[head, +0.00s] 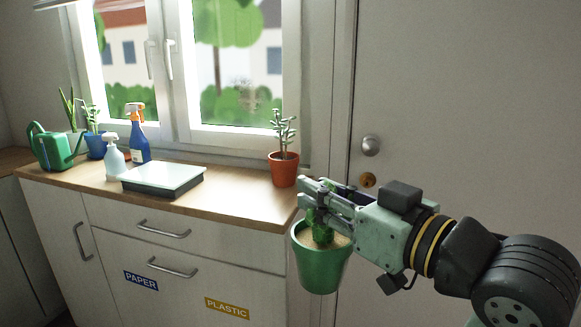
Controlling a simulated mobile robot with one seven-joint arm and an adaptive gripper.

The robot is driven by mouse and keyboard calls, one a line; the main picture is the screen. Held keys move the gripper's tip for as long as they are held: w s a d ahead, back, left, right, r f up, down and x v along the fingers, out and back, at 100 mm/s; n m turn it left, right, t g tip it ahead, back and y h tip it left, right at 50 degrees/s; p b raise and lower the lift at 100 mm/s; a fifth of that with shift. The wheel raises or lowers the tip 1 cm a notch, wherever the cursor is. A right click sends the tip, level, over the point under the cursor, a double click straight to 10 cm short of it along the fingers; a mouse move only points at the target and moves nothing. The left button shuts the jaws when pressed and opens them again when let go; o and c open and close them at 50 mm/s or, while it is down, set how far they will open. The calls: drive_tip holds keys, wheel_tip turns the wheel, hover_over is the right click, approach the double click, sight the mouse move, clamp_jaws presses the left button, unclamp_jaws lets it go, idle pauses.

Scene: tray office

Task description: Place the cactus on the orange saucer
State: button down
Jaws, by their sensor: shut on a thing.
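The cactus (320,232) is green and stands in a green pot (322,268) with sandy soil. My gripper (318,205) is shut on the cactus, above the pot rim, and its fingers hide part of it. The pot hangs nearly upright in the air, in front of the counter's right end. I cannot clearly make out an orange saucer. A small orange patch shows behind the white spray bottle, but too little of it is visible to tell what it is.
A wooden counter (232,190) holds a terracotta-potted plant (283,168) at its right end, near my gripper. Counter between tray and terracotta pot is clear.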

drive_tip(key=w+d+f+h, duration=0.1)
drive_tip(key=w+d+f, duration=0.1)
drive_tip(key=w+f, duration=0.5)
drive_tip(key=w+d+f+m+t, duration=0.1)
drive_tip(key=w+f, duration=0.2)
drive_tip(key=f, duration=0.7)
drive_tip(key=w+d+f+h, duration=0.1)
drive_tip(key=w+d+f, duration=0.1)
drive_tip(key=w+f, duration=0.5)
drive_tip(key=s+a+f+m+h, duration=0.1)
drive_tip(key=a+f, duration=0.2)
drive_tip(key=f, duration=0.7)
drive_tip(key=s+a+f+m+t+h, duration=0.1)
drive_tip(key=s+a+f, duration=0.1)
drive_tip(key=f, duration=0.9)
drive_tip(key=s+a+f+m+t+h, duration=0.1)
drive_tip(key=a+f, duration=0.3)
drive_tip(key=f, duration=0.7)
drive_tip(key=shift+s+a+f+h, duration=0.2)
drive_tip(key=shift+s+a+h, duration=0.1)
drive_tip(key=shift+h, duration=0.3)
drive_tip(key=shift+d, duration=0.15)
